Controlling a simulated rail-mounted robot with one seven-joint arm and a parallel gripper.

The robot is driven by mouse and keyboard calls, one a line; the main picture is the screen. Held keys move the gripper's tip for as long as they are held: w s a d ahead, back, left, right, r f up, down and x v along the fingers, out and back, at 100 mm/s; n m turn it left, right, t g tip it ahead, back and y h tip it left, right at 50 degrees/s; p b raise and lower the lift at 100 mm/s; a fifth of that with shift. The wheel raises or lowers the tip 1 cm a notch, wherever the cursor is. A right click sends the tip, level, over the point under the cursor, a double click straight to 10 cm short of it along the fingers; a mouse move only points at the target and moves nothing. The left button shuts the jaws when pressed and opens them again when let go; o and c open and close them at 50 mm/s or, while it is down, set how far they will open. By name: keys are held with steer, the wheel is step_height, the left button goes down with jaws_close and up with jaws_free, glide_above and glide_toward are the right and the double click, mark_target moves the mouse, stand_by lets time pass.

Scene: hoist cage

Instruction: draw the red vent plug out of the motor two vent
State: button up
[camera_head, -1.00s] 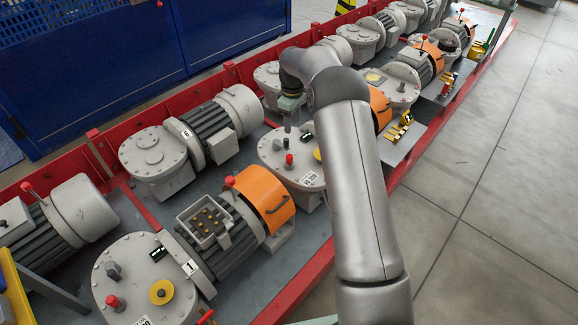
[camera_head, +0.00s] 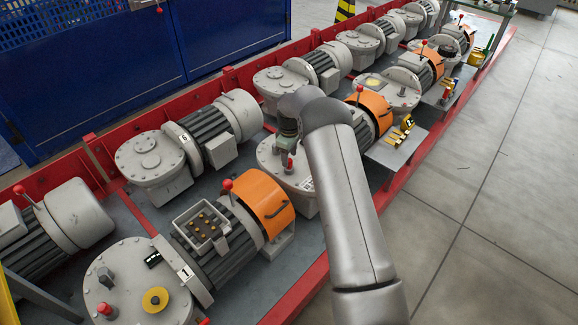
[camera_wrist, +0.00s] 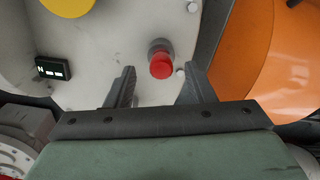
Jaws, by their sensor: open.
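The red vent plug (camera_wrist: 161,65) sits in a grey collar on the pale round cover of motor two (camera_wrist: 100,40) in the wrist view. In the head view the red plug (camera_head: 290,165) shows just below my gripper (camera_head: 286,156), on motor two's cover (camera_head: 268,158). In the wrist view my gripper (camera_wrist: 158,73) is open and empty. Its two dark fingers stand apart, with the plug just beyond and between the tips. I see no contact. My arm hides part of motor two in the head view.
A yellow round cap (camera_wrist: 68,5) and a black label (camera_wrist: 52,68) lie left of the plug. An orange cowl (camera_wrist: 275,60) is close at right. Motor one (camera_head: 215,245), with its own red plug (camera_head: 107,310), stands nearer. Red rails (camera_head: 300,295) edge the deck.

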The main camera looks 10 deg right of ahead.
step_height(320, 180, down, 3)
steer(key=shift+a, duration=0.1)
steer(key=shift+c, duration=0.3)
steer(key=c, duration=1)
steer(key=shift+r, duration=0.1)
